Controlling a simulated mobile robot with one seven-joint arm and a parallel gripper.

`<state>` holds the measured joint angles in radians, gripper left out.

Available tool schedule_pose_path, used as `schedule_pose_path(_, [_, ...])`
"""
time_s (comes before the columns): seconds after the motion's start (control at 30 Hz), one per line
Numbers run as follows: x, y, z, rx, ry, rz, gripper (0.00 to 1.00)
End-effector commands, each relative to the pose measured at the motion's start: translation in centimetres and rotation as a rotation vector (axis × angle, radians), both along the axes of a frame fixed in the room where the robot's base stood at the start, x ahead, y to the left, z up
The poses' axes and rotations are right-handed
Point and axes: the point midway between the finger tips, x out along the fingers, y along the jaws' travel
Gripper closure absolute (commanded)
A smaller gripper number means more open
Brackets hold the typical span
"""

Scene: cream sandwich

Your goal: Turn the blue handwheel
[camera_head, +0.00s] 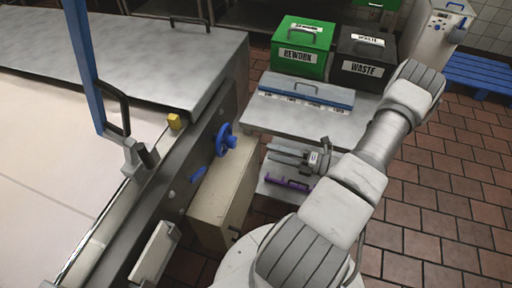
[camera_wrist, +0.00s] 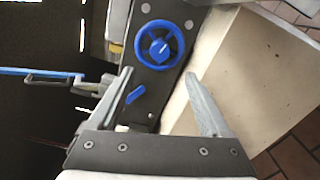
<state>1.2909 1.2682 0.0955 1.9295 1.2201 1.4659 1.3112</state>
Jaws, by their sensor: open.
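The blue handwheel (camera_head: 226,139) is mounted on the dark side panel of the conveyor machine, above a beige cabinet. In the wrist view the handwheel (camera_wrist: 159,45) faces me as a round rim with a blue hub bearing a white mark. My gripper (camera_head: 290,158) is to the right of the handwheel in the head view, with a clear gap between them. In the wrist view my gripper (camera_wrist: 158,80) has its two fingers spread wide, with nothing between them, and the wheel lies beyond the fingertips. The gripper is open and does not touch the wheel.
A blue lever (camera_head: 197,174) sits on the panel below the wheel. The beige cabinet (camera_head: 222,190) stands beneath. A steel table (camera_head: 270,121) carries a blue-lidded tray (camera_head: 306,91), a green REWORK bin (camera_head: 302,47) and a black WASTE bin (camera_head: 362,62). A purple-handled thing (camera_head: 288,183) lies below my gripper.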

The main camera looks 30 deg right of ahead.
Motion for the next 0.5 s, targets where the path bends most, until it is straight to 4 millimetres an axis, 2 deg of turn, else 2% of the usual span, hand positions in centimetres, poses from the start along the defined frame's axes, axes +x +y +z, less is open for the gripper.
schedule_pose_path(0.1, [-1.8,-1.5,-0.1,-0.001,0.001,-0.002,0.19])
schedule_pose_path(0.2, [-2.8,-2.2,-0.1,0.0,0.001,-0.001,0.19])
schedule_pose_path(0.5, [-3.7,-2.9,0.0,0.0,0.0,0.0,0.19])
